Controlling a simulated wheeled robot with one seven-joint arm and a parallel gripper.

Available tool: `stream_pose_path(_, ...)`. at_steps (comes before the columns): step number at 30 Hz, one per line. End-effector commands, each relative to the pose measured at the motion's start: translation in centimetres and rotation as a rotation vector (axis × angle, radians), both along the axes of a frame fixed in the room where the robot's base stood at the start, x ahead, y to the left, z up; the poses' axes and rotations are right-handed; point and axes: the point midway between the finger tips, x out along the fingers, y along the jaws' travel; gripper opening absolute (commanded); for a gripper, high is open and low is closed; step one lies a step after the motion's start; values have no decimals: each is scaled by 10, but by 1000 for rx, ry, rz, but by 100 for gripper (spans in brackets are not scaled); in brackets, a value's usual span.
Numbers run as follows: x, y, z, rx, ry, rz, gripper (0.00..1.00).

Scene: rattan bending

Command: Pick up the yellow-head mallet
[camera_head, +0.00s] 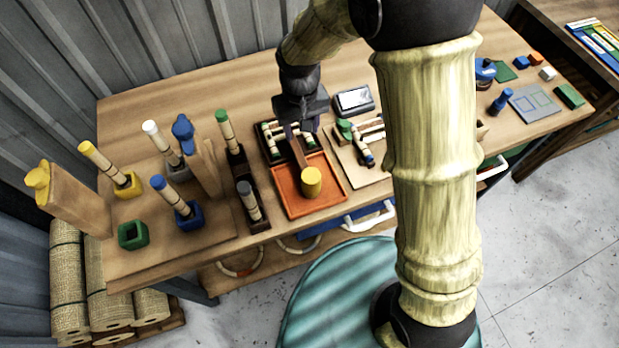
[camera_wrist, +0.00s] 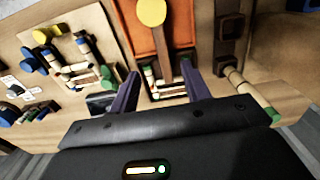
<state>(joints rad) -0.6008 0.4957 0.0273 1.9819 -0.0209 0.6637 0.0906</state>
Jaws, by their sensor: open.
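The yellow-head mallet lies over an orange tray (camera_head: 330,197), its round yellow head (camera_head: 311,182) toward the front and its brown handle (camera_head: 297,151) running back toward my gripper. In the wrist view the yellow head (camera_wrist: 151,12) is at the top, and the handle (camera_wrist: 160,42) points down between my fingers. My gripper (camera_head: 301,127) is over the rear of the tray, above the handle end. Its two dark fingers (camera_wrist: 159,70) are apart, one on each side of the handle line, with nothing held. The exact height gap is unclear.
Bamboo pieces in a small rack (camera_head: 269,143) sit behind the tray. Upright sticks in coloured holders, such as a blue one (camera_head: 188,215), stand to the left. A board with bamboo parts (camera_head: 350,150) lies close on the right, with a grey device (camera_head: 354,101) behind it.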

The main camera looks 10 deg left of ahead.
Motion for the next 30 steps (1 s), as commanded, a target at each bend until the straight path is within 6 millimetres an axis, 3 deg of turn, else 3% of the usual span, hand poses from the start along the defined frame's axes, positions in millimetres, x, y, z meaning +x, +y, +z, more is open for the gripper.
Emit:
stream_pose_path(19, -1, -1, -100, -3, 4, -1, 47)
stream_pose_path(24, -1, -1, -112, -1, 2, -1, 47)
stream_pose_path(30, 0, -1, -113, 0, 0, -1, 47)
